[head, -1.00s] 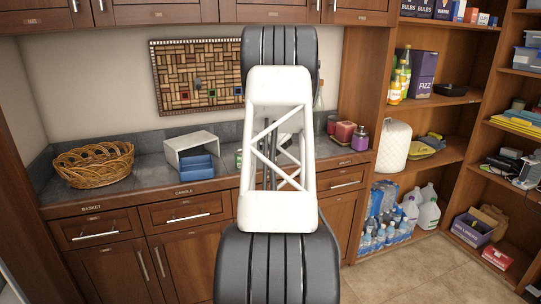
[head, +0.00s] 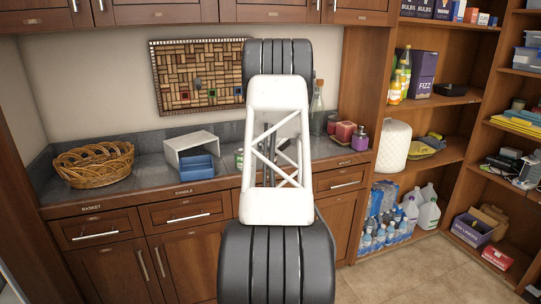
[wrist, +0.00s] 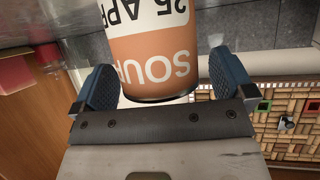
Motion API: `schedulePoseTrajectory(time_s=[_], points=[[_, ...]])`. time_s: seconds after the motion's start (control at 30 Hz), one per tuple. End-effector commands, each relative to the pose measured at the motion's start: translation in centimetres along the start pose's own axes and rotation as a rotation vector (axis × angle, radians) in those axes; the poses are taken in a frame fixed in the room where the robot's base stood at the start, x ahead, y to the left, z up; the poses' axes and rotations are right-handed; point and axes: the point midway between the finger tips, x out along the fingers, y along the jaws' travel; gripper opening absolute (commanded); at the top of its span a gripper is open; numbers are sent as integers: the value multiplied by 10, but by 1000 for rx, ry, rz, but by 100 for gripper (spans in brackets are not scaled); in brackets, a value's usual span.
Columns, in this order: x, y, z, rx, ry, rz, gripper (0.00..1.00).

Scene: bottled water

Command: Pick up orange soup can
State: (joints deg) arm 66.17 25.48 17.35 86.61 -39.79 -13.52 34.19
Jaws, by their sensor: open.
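My gripper (wrist: 158,88) is open, with one blue fingertip on each side of the can's near end. The can lies between or just beyond the fingertips, and I see a gap on the right side. Whether the left fingertip touches it I cannot tell. In the head view my own arm hides the gripper and most of the can's area.
The grey counter (head: 120,198) holds a wicker basket (head: 93,165), a white and blue box (head: 191,152), a glass bottle (head: 317,112) and red and purple containers (head: 360,138) at right. A cork-patterned board (head: 198,78) hangs on the wall behind.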

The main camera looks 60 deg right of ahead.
Motion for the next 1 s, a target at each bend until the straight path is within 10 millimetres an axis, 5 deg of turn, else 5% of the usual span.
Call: schedulePoseTrajectory(time_s=[0.1, 0.5, 1.0], points=[[0, 0, 0, 0, 0, 0, 97], [0, 0, -1, 0, 1, 0, 38], [-7, 0, -13, 0, 2, -1, 37]])
